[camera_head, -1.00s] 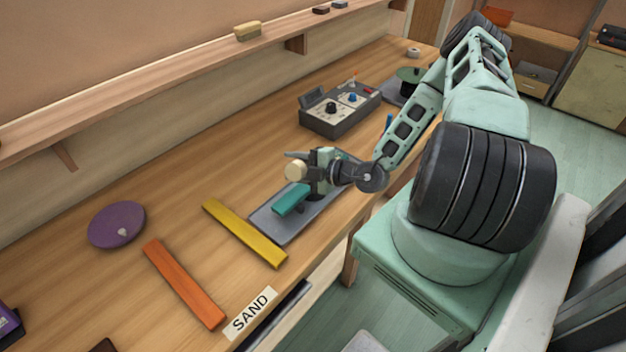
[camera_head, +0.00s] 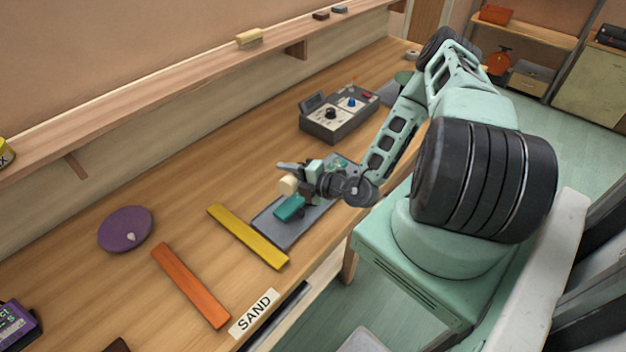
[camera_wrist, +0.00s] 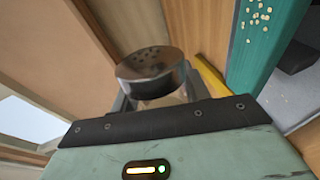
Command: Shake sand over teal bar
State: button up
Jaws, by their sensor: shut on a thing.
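My gripper (camera_head: 303,180) is shut on a shaker, above the grey mat (camera_head: 272,232) on the bench. The shaker's pale round end (camera_head: 288,186) shows in the head view. In the wrist view its dark metal cap with several holes (camera_wrist: 150,70) sits between the fingers (camera_wrist: 152,98). The teal bar (camera_head: 290,208) lies on the mat just below the shaker, partly hidden by my gripper. In the wrist view the teal bar (camera_wrist: 268,50) is at the upper right, with pale sand grains (camera_wrist: 257,18) scattered on it.
A yellow bar (camera_head: 247,236) and an orange bar (camera_head: 190,285) lie left of the mat. A SAND label (camera_head: 254,313) is at the bench's front edge. A purple disc (camera_head: 125,229) is farther left. A grey control box (camera_head: 340,115) stands behind my gripper.

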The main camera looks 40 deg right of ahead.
notch_tip(320, 180, up, 2)
jog(key=n+h+p, duration=0.1)
jog(key=n+p, duration=0.3)
jog(key=shift+t+h, duration=0.3)
jog(key=shift+h, duration=0.1)
jog(key=shift+r+n+p, duration=0.15)
jog(key=shift+n+p, duration=0.35)
jog(key=shift+p, duration=0.15)
jog(key=shift+n+b, duration=0.35)
jog(key=shift+n, duration=0.15)
